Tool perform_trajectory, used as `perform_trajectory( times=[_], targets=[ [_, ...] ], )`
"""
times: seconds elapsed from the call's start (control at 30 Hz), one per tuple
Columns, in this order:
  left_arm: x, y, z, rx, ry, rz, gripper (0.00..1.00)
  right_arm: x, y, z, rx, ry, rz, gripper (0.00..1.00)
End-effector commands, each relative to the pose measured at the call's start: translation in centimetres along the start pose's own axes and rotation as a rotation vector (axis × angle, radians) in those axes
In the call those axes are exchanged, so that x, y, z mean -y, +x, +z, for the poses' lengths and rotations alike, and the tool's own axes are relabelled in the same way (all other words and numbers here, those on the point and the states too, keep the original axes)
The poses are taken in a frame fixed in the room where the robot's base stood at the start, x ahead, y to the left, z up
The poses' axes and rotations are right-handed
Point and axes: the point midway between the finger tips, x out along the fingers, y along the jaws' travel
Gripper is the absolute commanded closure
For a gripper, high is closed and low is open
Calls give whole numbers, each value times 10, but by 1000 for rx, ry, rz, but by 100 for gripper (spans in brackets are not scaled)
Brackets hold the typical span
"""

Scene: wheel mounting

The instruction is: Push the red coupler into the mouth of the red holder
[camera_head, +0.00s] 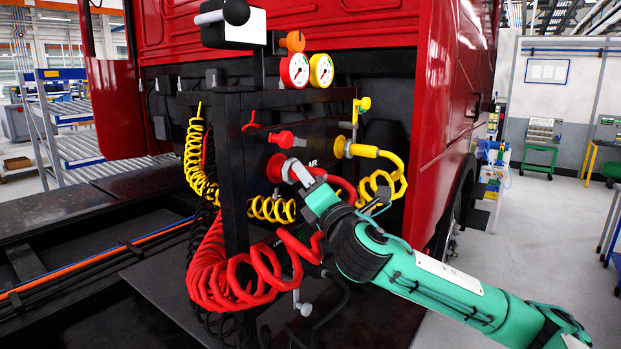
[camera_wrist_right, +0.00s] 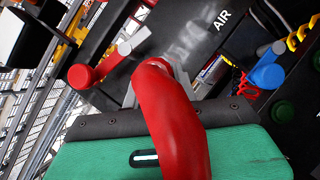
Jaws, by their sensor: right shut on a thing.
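The red holder (camera_head: 275,167) is a round red fitting on the dark panel, left of the AIR label. My right gripper (camera_head: 297,172) is in front of it, shut on the red coupler (camera_head: 316,172). The coupler lies in line with the holder's mouth, with silver metal between the two red parts. How deep it sits is hidden by the fingers. In the right wrist view the coupler and its red hose (camera_wrist_right: 172,115) fill the middle between the grey fingers (camera_wrist_right: 155,84), and the mouth is hidden behind them. My left gripper is not in view.
A yellow coupler (camera_head: 362,151) sits on the panel to the right. Red coiled hose (camera_head: 215,275) and yellow coils (camera_head: 195,160) hang around the post. A red valve handle (camera_head: 283,139) is just above the holder; a blue knob (camera_wrist_right: 267,76) shows in the wrist view.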

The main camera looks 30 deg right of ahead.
Motion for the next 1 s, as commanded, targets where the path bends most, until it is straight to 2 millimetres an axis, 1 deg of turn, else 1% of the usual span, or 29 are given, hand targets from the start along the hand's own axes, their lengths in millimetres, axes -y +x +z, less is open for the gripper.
perform_trajectory(
  times=[0.3, 1.0],
  targets=[
    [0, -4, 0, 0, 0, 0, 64, -1, 8, -4, 1, 1, 1, 99],
    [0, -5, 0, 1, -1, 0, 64, -2, 10, -4, 2, 1, 3, 99]
  ],
)
